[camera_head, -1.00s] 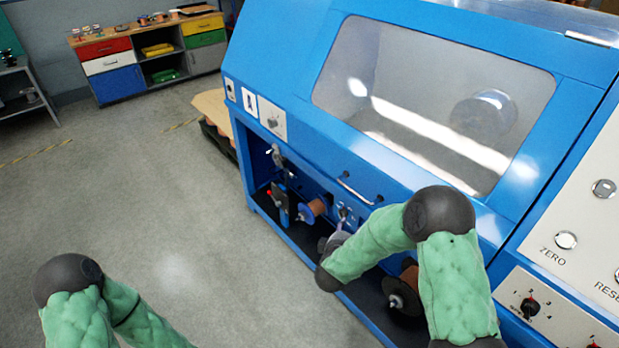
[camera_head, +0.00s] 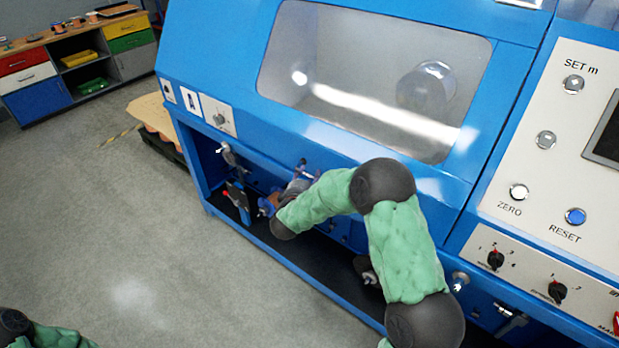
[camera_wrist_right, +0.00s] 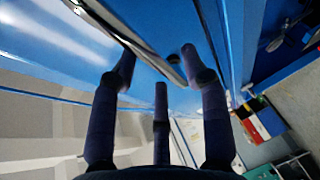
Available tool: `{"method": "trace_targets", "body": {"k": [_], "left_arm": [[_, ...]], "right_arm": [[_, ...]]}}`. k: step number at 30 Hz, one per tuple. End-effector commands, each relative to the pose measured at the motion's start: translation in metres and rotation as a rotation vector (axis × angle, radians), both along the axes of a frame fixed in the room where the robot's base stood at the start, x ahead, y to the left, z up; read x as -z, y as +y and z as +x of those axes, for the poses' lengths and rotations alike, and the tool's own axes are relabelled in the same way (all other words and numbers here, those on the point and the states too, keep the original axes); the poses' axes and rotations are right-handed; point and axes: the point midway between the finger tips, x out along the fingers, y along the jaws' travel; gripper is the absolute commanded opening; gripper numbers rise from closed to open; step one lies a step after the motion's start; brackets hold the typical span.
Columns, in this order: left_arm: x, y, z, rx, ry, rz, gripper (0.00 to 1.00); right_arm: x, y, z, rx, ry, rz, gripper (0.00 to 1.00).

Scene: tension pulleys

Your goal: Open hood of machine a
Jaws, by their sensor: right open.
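The blue machine's hood (camera_head: 240,100), with a large clear window (camera_head: 370,80), is closed. My right gripper (camera_head: 304,172) is at the hood's lower front edge, where the handle sits; the wrist and forearm hide much of it. In the right wrist view, the open fingers of the right gripper (camera_wrist_right: 158,65) point at the blue panel. A metal handle bar (camera_wrist_right: 135,33) runs diagonally near the fingertips, partly between them. I cannot tell whether a finger touches it. My left gripper is out of view; only part of my left arm shows at the bottom left.
A control panel with buttons and knobs (camera_head: 545,200) is to the right of the hood. Below the hood is an open bay (camera_head: 330,265) with spools and fittings. A drawer cabinet (camera_head: 75,65) stands at the back left. The grey floor (camera_head: 120,225) at left is clear.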

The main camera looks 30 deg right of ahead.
Motion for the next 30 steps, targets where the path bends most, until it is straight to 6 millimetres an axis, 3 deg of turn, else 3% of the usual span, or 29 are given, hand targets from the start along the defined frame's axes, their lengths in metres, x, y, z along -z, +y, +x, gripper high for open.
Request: {"method": "trace_targets", "body": {"k": [6,15,20,21,30], "left_arm": [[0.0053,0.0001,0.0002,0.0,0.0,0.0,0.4],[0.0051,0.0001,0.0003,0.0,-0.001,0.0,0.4],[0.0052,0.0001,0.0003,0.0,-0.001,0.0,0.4],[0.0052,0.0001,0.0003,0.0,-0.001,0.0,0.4],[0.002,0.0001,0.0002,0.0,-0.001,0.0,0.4]], "right_arm": [[0.0038,-0.0115,0.0114,0.0,0.001,-0.001,0.46],[0.0032,-0.0125,0.0128,-0.001,0.001,0.0,0.46],[0.0033,-0.0125,0.0127,-0.001,0.001,0.0,0.04],[0.0034,-0.0125,0.0127,-0.001,0.001,0.0,0.0],[0.0016,-0.0112,0.0121,-0.001,0.003,0.004,0.0]]}}
